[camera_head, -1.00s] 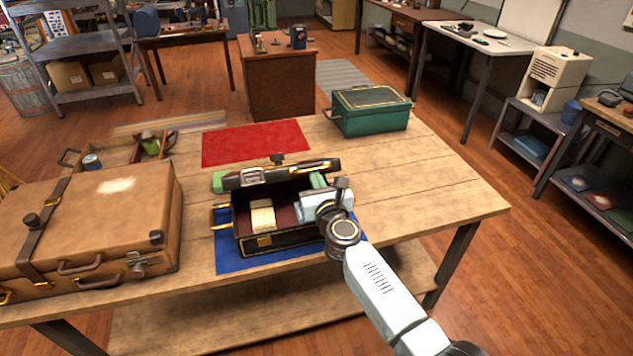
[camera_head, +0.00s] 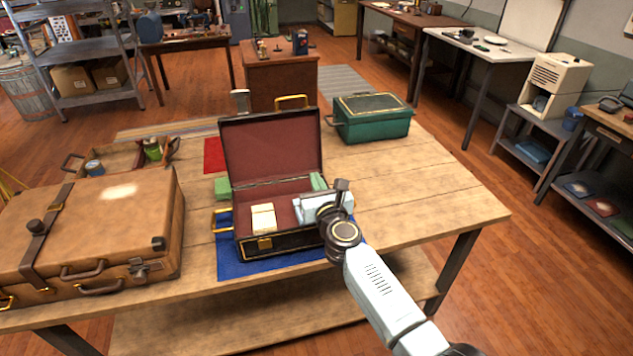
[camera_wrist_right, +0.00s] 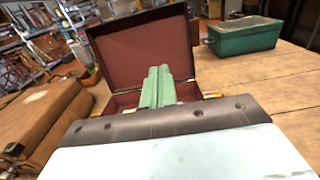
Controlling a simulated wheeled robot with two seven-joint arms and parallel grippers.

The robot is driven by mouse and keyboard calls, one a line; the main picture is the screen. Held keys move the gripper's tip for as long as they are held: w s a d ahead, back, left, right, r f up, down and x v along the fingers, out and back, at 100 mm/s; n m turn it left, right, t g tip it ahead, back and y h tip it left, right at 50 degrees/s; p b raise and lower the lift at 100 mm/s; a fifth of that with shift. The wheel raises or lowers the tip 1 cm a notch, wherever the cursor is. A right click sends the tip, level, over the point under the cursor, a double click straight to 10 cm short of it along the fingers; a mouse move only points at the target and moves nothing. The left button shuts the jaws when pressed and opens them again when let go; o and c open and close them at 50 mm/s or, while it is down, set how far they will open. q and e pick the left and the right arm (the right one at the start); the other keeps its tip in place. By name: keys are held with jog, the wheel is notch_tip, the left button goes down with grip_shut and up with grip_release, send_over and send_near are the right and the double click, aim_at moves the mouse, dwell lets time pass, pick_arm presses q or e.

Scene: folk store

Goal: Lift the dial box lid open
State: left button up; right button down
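The dial box (camera_head: 288,242) is black with gold trim and a dark red lining. It stands on a blue mat (camera_head: 228,262) on the wooden table. Its lid (camera_head: 272,148) stands up about upright at the back; the wrist view shows the lid's red inside (camera_wrist_right: 140,52) too. A cream block (camera_head: 263,218) lies inside. My right gripper (camera_head: 318,182) is over the right part of the box, in front of the lid. Its green fingers (camera_wrist_right: 157,86) are side by side, with nothing seen between them. I cannot tell whether they touch the lid. My left gripper is out of view.
A brown suitcase (camera_head: 95,225) lies on the left of the table. A green box (camera_head: 372,125) stands at the back right. An open tray (camera_head: 122,158) with cans is at the back left. The table's right side is clear.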

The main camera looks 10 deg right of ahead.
jog(key=s+p, duration=0.3)
jog(key=s, duration=0.8)
jog(key=shift+d, duration=0.2)
dwell(0.4)
